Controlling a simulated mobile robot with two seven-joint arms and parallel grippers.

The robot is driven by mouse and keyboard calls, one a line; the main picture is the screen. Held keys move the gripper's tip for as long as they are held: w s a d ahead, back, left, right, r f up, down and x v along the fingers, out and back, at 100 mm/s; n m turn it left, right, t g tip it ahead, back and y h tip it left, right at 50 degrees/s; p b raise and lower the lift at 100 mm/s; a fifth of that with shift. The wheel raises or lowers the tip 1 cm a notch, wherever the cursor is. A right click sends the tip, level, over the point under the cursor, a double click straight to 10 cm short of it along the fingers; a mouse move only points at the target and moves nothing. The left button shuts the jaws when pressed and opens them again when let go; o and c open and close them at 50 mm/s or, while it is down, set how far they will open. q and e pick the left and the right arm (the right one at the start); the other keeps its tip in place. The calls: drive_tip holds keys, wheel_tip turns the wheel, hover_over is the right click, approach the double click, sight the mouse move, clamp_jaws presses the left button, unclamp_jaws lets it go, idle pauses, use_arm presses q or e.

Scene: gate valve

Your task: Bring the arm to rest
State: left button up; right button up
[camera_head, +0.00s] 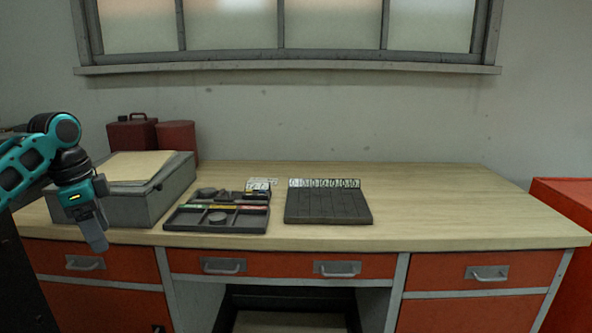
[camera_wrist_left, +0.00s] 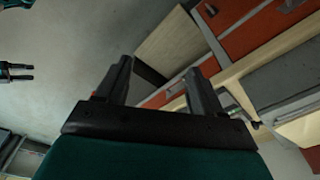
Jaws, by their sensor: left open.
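My left arm, teal and black, comes in from the left in the head view. Its gripper (camera_head: 95,237) points down in front of the desk's left front edge, near the grey box. In the left wrist view the two dark fingers of the left gripper (camera_wrist_left: 157,68) stand wide apart with nothing between them. At that view's upper left edge is a small teal part with dark prongs (camera_wrist_left: 20,72), which looks like my right gripper; it is too small to tell its opening. The right arm does not show in the head view.
The wooden desk (camera_head: 450,205) has orange drawers. On it are a grey box (camera_head: 140,205) with a folder, a dark parts tray (camera_head: 216,229), a black slab (camera_head: 328,208) with a row of tags, and red canisters (camera_head: 176,135). The desk's right side is clear. An orange cabinet (camera_head: 568,200) stands right.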

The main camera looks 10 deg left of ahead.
use_arm(q)
drive_tip(key=d+f+n+t+h, duration=0.1)
drive_tip(key=d+f+t, duration=0.1)
drive_tip(key=d+f, duration=1)
drive_tip(key=d+f+t, duration=0.2)
drive_tip(key=d+f, duration=0.5)
drive_tip(key=f, duration=0.9)
drive_tip(key=s+d+f+n+t+h, duration=0.1)
drive_tip(key=s+d+f+n+t, duration=0.2)
drive_tip(key=s+d+f, duration=0.5)
drive_tip(key=s+r+n+t, duration=0.2)
drive_tip(key=s+r+n, duration=0.1)
drive_tip(key=s, duration=0.8)
drive_tip(key=shift+s+r+n+t+y, duration=0.2)
drive_tip(key=shift+n+t+y, duration=0.1)
drive_tip(key=shift+t+y, duration=0.1)
